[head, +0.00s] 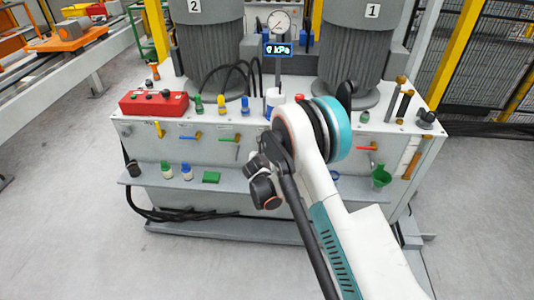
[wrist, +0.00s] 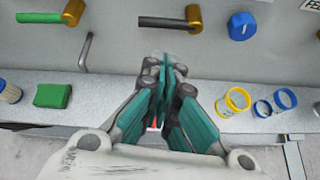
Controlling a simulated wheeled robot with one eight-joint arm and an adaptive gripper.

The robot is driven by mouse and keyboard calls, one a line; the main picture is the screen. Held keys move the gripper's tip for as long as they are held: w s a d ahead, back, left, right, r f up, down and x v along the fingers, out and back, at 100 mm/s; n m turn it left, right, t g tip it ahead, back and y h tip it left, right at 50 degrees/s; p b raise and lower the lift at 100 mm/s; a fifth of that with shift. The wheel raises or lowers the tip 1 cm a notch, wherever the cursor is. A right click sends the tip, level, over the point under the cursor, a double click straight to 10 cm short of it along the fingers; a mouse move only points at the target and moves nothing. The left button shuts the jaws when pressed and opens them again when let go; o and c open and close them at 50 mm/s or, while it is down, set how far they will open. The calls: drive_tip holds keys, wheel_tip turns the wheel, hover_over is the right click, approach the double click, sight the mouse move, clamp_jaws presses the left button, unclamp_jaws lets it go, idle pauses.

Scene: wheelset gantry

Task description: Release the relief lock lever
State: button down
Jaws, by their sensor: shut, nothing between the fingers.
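In the wrist view, my gripper (wrist: 166,68) is shut and empty, its fingertips in front of the grey panel face, below a black-handled lever (wrist: 170,20) with a brass hub. A green-handled lever (wrist: 50,18) with a brass hub lies level to the left; it also shows in the head view (head: 229,139). A thin bent grey rod (wrist: 86,52) hangs between the two. I cannot tell which of these is the relief lock lever; no readable label shows beside them. In the head view my arm hides my gripper and the panel's middle.
A shelf (wrist: 210,90) below the panel holds a green block (wrist: 52,95), a yellow ring (wrist: 234,102) and blue rings (wrist: 284,98). A blue cap (wrist: 241,26) sits on the panel. Above stand a red control box (head: 153,103), a gauge (head: 279,21) and a display (head: 278,49).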

drive_tip(key=shift+n, duration=0.9)
drive_tip(key=f, duration=0.2)
drive_tip(key=s+a+f, duration=0.1)
drive_tip(key=f, duration=0.1)
drive_tip(key=shift+d, duration=0.1)
drive_tip(key=b+x, duration=0.4)
drive_tip(key=x, duration=0.5)
drive_tip(key=shift+w+r+b, duration=0.15)
drive_tip(key=shift+w+r, duration=0.15)
drive_tip(key=shift+r, duration=0.3)
drive_tip(key=shift+w+r+b, duration=0.15)
drive_tip(key=shift+w+r, duration=0.1)
drive_tip(key=shift+r, duration=0.35)
drive_tip(key=shift+w+r+b, duration=0.15)
drive_tip(key=shift+w+r, duration=0.15)
drive_tip(key=shift+r, duration=0.35)
